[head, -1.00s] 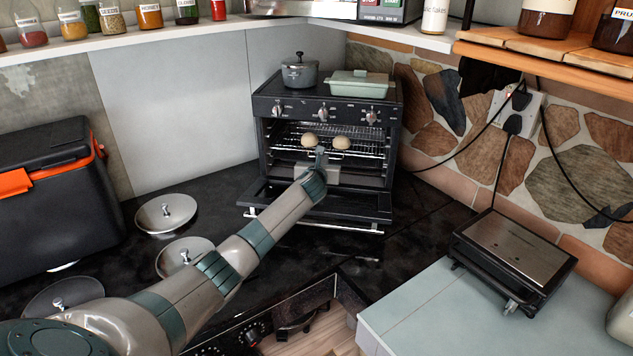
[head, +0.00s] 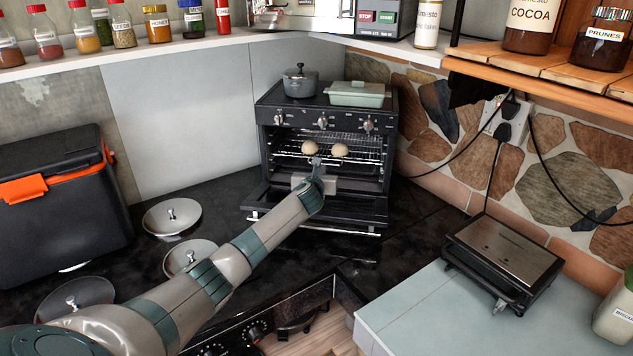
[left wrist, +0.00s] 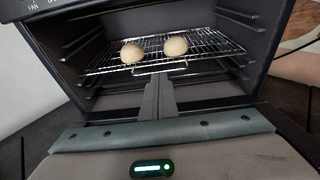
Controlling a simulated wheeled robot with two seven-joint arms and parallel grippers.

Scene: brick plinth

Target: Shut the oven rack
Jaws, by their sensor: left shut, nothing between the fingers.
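The black toaster oven (head: 320,116) stands on the dark counter with its door (head: 345,205) folded down open. A wire oven rack (head: 368,154) with two pale round buns (head: 325,149) sits inside; it also shows in the left wrist view (left wrist: 215,50), with the buns (left wrist: 153,51) near its middle. My left gripper (head: 316,163) is at the oven's opening, its fingers shut and empty. In the left wrist view its fingers (left wrist: 158,84) point at the rack's front edge, below the buns. I cannot tell whether they touch the rack. My right gripper is not in view.
A grey pot (head: 300,80) and a green lidded dish (head: 357,94) stand on the oven. A black contact grill (head: 503,258) is at right. Several metal lids (head: 171,216) and a black cooler (head: 60,200) are at left.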

